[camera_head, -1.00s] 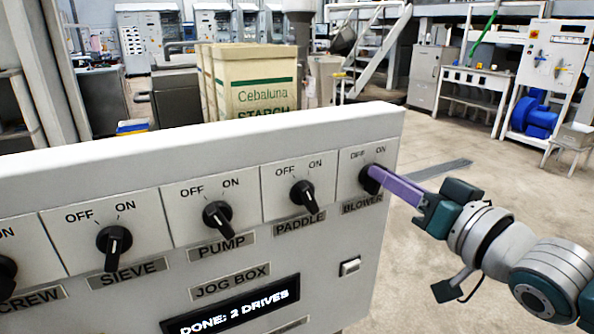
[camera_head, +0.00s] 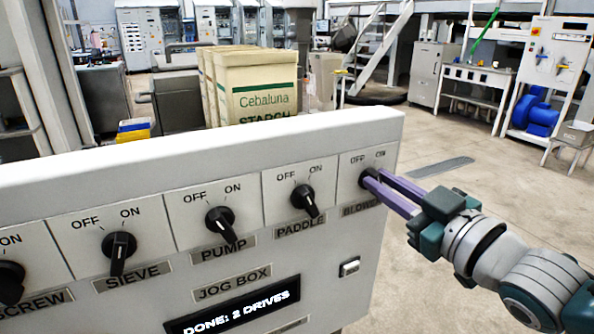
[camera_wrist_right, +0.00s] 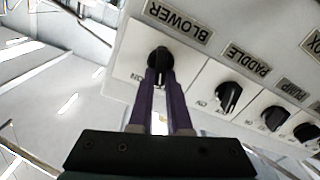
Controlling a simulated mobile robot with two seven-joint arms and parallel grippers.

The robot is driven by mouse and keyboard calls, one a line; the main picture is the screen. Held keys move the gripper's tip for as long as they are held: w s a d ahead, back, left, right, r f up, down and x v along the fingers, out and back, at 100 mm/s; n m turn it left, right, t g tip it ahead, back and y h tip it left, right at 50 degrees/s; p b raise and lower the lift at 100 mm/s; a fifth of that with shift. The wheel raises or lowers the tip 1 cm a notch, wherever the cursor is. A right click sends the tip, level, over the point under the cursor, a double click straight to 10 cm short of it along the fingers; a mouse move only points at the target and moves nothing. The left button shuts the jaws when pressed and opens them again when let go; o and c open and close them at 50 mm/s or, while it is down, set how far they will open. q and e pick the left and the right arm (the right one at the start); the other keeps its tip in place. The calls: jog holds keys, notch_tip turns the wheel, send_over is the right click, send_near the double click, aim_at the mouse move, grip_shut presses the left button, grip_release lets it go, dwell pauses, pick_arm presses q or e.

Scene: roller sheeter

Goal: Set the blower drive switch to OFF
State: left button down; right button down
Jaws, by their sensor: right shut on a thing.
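The blower switch (camera_head: 367,174) is a black rotary knob at the right end of the jog box panel, with OFF and ON marks above it and a BLOWER label below. It also shows in the right wrist view (camera_wrist_right: 158,57), where the panel appears upside down. My right gripper (camera_head: 374,180) has its two purple fingers on either side of this knob and is shut on it. The fingers (camera_wrist_right: 160,76) hide part of the knob, so I cannot tell exactly where its pointer sits. My left gripper is out of view.
Paddle (camera_head: 305,200), pump (camera_head: 221,225) and sieve (camera_head: 119,250) knobs line the panel to the left. A display (camera_head: 235,312) below reads "DONE: 2 DRIVES". A small rocker switch (camera_head: 349,267) sits below the blower. Floor right of the panel is open.

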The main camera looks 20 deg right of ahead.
jog(key=shift+n, duration=0.4)
jog(key=c, duration=0.9)
grip_release()
jog(key=shift+o, duration=0.2)
jog(key=s, duration=1)
jog(key=shift+d+p, duration=0.4)
jog(key=shift+p, duration=0.05)
